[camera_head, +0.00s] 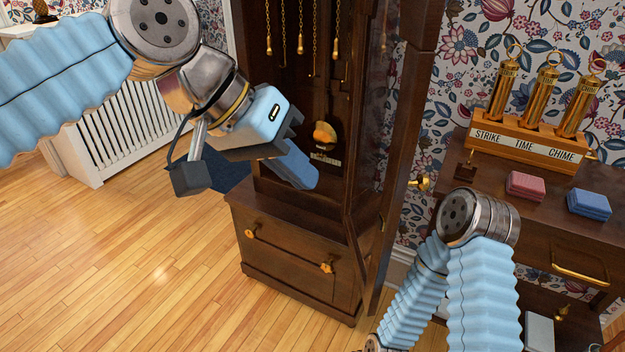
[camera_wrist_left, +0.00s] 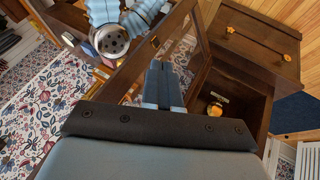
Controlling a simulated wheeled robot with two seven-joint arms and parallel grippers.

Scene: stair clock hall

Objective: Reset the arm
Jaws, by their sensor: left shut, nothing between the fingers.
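My left arm comes in from the upper left in the head view. My left gripper (camera_head: 301,170) is shut and empty, in front of the open lower part of a dark wooden longcase clock (camera_head: 290,215). In the left wrist view the shut fingers (camera_wrist_left: 163,84) point toward the clock's glazed door (camera_wrist_left: 195,50). My right arm (camera_head: 480,255) is bent at the lower right in the head view; its gripper is out of view.
The clock door (camera_head: 385,150) stands open. A side table (camera_head: 505,205) at right holds a rack (camera_head: 530,143) with three brass weights, a pink block (camera_head: 525,186) and a blue block (camera_head: 589,204). A white radiator (camera_head: 120,135) stands behind. The wooden floor (camera_head: 130,270) at left is clear.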

